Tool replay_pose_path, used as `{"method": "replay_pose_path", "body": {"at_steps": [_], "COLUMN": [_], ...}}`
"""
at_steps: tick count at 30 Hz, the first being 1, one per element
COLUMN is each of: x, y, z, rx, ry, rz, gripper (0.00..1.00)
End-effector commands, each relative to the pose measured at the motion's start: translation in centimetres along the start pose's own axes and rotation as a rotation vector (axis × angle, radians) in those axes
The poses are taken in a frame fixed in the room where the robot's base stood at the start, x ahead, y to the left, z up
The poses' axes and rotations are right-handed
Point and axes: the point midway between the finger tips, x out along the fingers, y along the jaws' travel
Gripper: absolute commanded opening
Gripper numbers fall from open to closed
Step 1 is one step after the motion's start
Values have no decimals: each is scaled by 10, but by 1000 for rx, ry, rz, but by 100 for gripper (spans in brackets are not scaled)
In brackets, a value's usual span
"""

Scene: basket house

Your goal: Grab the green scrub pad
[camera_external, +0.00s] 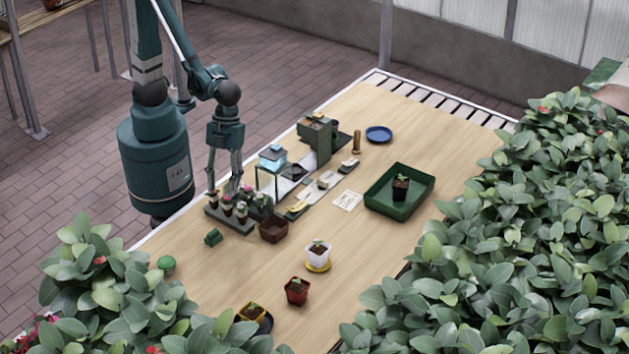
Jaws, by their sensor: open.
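I cannot tell for certain which thing is the green scrub pad. A small dark green block (213,237) lies on the wooden table near its left edge. A rounded, brighter green thing (166,264) sits nearer the front left corner, close to the leaves. My gripper (224,184) is open and points down, with its long fingers apart. It is above a grey tray (229,221) of small potted plants, behind the dark green block in the picture. I see nothing held between the fingers.
A brown pot (273,229) stands right of the tray. A glass case (271,180) and a tall green holder (318,140) stand behind. A green tray (399,191) holds a black pot. Leafy plants (540,210) crowd the right and front. The table's middle is fairly clear.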

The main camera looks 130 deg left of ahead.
Motion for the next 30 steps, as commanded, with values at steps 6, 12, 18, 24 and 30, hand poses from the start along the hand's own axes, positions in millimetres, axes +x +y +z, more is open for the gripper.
{"method": "replay_pose_path", "body": {"at_steps": [6, 12, 18, 24, 30], "x": [42, 73, 88, 90, 90], "y": [1, 5, 8, 9, 9], "z": [-8, -13, -15, -15, -15], "rx": [140, 251, 311, 323, 322], "ry": [15, 32, 43, 46, 46], "rz": [66, 117, 143, 148, 148], "gripper": [40, 40, 40, 40, 40]}}
